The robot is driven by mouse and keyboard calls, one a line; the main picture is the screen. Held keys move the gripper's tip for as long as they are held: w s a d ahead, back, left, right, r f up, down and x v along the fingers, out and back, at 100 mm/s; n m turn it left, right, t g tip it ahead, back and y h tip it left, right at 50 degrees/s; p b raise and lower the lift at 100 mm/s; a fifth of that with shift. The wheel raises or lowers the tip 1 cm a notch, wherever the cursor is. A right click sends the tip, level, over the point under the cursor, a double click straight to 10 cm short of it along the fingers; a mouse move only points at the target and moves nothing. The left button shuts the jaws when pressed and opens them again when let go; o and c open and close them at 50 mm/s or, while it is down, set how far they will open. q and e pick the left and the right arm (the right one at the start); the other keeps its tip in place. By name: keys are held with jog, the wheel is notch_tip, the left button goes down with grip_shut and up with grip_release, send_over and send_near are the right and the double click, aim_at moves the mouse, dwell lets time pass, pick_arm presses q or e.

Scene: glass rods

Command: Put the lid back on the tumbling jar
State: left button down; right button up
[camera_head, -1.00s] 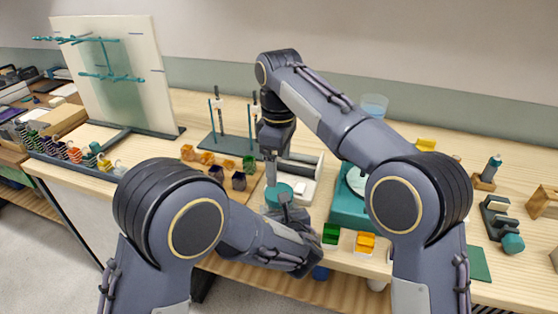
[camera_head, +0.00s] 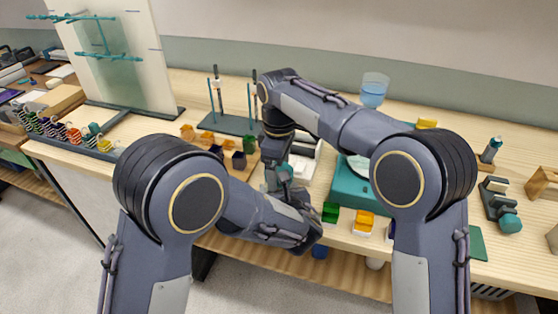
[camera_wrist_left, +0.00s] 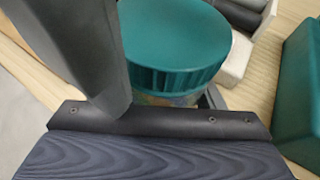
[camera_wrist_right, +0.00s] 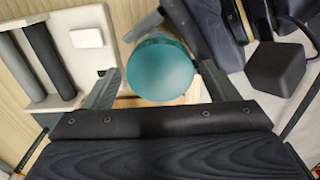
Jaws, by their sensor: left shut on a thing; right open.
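The teal lid (camera_head: 283,172) sits level over the glass jar, near the front edge of the bench. The jar (camera_wrist_left: 172,99) shows only as a thin strip under the lid (camera_wrist_left: 175,40) in the left wrist view. My left gripper (camera_head: 281,184) is shut on the jar body below the lid, its far finger mostly hidden. My right gripper (camera_wrist_right: 158,72) is open and points down from above, with one finger on each side of the lid (camera_wrist_right: 160,70). Whether its fingers touch the lid, and whether the lid is threaded on, I cannot tell.
The white roller unit (camera_wrist_right: 88,38) with dark rollers stands close beside the jar. A teal case (camera_head: 347,190) is to the right, with green (camera_head: 330,212) and orange (camera_head: 363,221) blocks in front. A rod stand (camera_head: 235,124) is behind. My two forearms cross close together.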

jog(key=c, duration=1)
jog(key=m, duration=0.8)
jog(key=shift+m, duration=0.3)
jog(key=o, duration=1.1)
jog(key=shift+o, duration=0.2)
jog(key=shift+r, duration=0.1)
notch_tip(320, 180, up, 12)
